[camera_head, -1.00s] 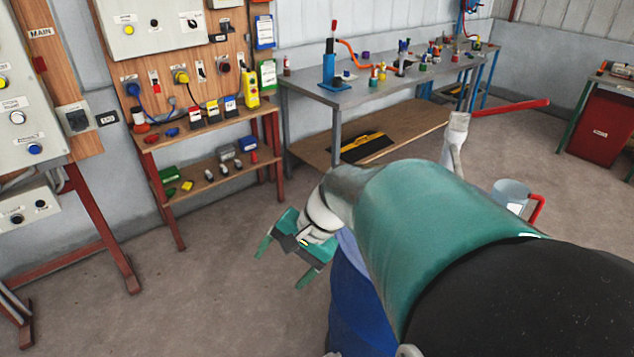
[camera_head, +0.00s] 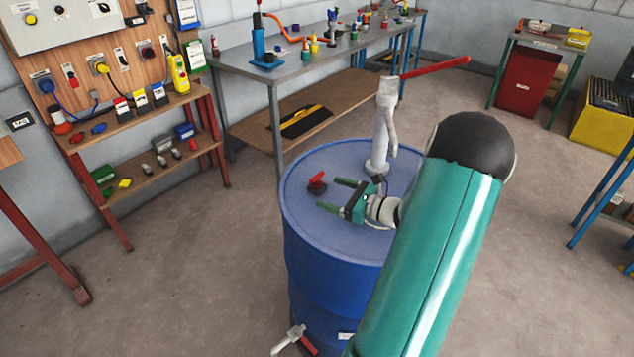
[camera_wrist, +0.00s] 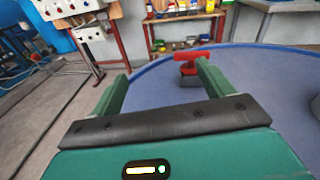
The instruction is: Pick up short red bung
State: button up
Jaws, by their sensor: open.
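A short red bung (camera_head: 317,182) with a dark lower part stands on the top of the blue drum (camera_head: 306,219), left of the pump in the head view. In the wrist view the bung (camera_wrist: 189,56) has a red T-shaped top and lies beyond the fingertips, in line with the right finger, which hides part of it. My gripper (camera_head: 336,194) is open and empty, low over the drum top, its green fingers pointing toward the bung. The gripper (camera_wrist: 162,70) also shows in the wrist view. I cannot tell whether a finger touches the bung.
A white hand pump (camera_head: 380,135) with a long red handle (camera_head: 436,68) rises from the drum close behind my gripper. A grey workbench (camera_head: 300,65) and a wooden shelf rack (camera_head: 150,115) stand behind. A tap (camera_head: 292,340) sticks out low on the drum.

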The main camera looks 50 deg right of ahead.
aim_at(319, 177)
jog(key=d, duration=0.1)
jog(key=s+d+f+m+h, duration=0.1)
jog(key=s+d+m+t+h, duration=0.1)
jog(key=shift+d+f, duration=0.25)
jog(key=shift+d, duration=0.1)
jog(key=shift+w+d+m, duration=0.15)
jog(key=shift+d+m, duration=0.1)
jog(key=shift+m, duration=0.05)
jog(key=w, duration=0.7)
jog(key=w+a, duration=0.1)
jog(key=w, duration=0.3)
jog(key=shift+w, duration=0.3)
jog(key=c, duration=1.1)
